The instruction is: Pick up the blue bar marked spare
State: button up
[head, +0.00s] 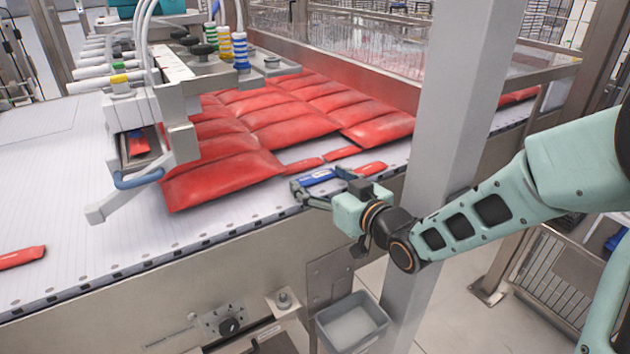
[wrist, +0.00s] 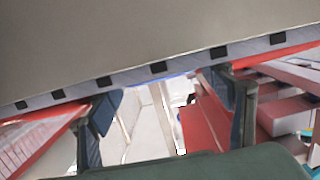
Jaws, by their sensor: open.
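The blue bar (head: 319,177) lies near the front edge of the white conveyor belt, beside small red bars. Its marking is too small to read. My gripper (head: 320,182) is open at the bar, with one finger at its left end and the other near its right end. I cannot tell whether either finger touches it. In the wrist view my open gripper (wrist: 165,112) has a finger on each side, with nothing clearly held between them. A thin blue strip shows there beneath the belt edge; I cannot tell whether it is the bar.
Small red bars (head: 303,165) lie close behind the blue bar, another (head: 370,168) to its right. Large red packs (head: 222,180) fill the belt behind. The picker head (head: 150,100) stands left. A grey post (head: 440,150) rises beside my arm. A grey bin (head: 352,322) hangs below.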

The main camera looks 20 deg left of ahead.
jog(key=c, duration=0.7)
jog(key=shift+r, duration=0.1)
